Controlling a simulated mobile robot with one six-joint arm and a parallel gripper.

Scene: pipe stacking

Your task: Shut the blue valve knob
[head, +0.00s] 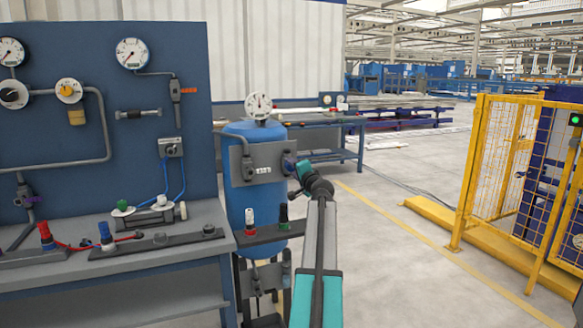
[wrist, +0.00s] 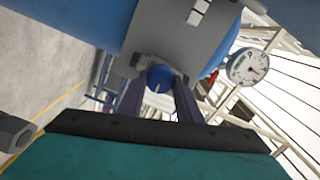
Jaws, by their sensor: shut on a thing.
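The blue valve knob (wrist: 160,78) is round and sits in front of the grey plate (wrist: 185,50) in the wrist view. My gripper (wrist: 158,98) has its two dark purple fingers on either side of the knob, shut on it. In the head view my gripper (head: 291,164) is at the right edge of the grey plate (head: 262,162) on the blue tank (head: 236,205). The knob cannot be clearly told from the fingers there. Its turn angle cannot be read.
A gauge (head: 258,105) stands on top of the tank. A blue panel (head: 60,130) with gauges and pipes stands behind a bench (head: 170,245) at the left. A yellow fence (head: 510,160) is at the right. The floor (head: 400,230) between is mostly clear.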

